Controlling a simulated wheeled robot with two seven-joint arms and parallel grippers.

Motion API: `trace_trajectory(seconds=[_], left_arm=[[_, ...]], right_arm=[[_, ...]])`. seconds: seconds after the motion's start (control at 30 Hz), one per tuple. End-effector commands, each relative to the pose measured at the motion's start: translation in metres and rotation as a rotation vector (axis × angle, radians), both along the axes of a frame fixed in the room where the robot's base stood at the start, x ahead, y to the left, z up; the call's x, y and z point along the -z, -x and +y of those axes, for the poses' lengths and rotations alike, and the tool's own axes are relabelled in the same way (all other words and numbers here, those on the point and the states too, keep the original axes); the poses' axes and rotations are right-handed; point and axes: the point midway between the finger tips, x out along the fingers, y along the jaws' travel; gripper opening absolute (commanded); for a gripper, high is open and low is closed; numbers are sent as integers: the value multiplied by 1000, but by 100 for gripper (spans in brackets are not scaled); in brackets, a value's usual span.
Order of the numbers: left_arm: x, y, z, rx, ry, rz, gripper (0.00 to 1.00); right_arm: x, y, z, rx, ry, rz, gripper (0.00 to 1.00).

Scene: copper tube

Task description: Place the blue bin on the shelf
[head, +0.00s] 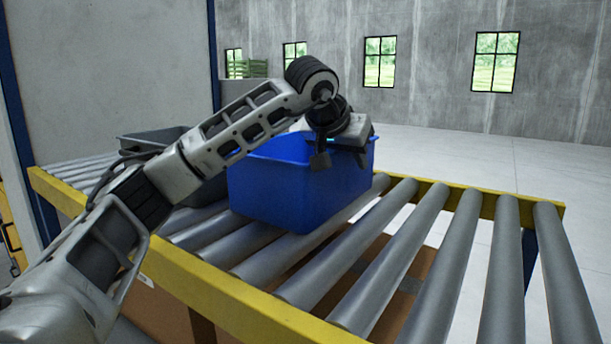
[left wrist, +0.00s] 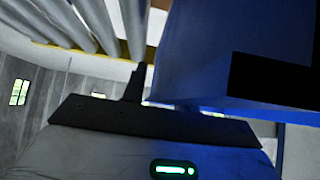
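The blue bin (head: 285,195) stands upright on the roller conveyor (head: 430,255), in the middle of the head view. My left gripper (head: 342,162) is at the right end of the bin, pointing down at its rim. Its two dark fingers are spread apart, and the rim appears to lie between them; I cannot make out firm contact. In the left wrist view the bin's blue wall (left wrist: 195,50) fills the middle and right, close to the fingers. My left arm hides part of the bin's left rim. My right gripper is out of view. I cannot make out a shelf.
A grey bin (head: 150,140) sits on the rollers at the left, partly behind my left arm. A yellow rail (head: 235,307) edges the conveyor at the front. Rollers to the right of the blue bin are bare. Brown boxes (head: 400,300) show below the rollers.

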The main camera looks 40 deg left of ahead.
Motion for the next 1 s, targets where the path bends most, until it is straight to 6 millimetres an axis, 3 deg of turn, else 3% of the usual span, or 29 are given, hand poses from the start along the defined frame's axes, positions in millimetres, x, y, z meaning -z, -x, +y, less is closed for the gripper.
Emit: trace_trajectory(seconds=[0.13, 0.23, 1.0], left_arm=[[0, 0, 0, 0, 0, 0, 26], [0, 0, 0, 0, 0, 0, 0], [0, 0, 0, -1, 1, 0, 0]], right_arm=[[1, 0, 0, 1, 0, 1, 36], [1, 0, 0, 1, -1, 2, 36], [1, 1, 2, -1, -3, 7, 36]])
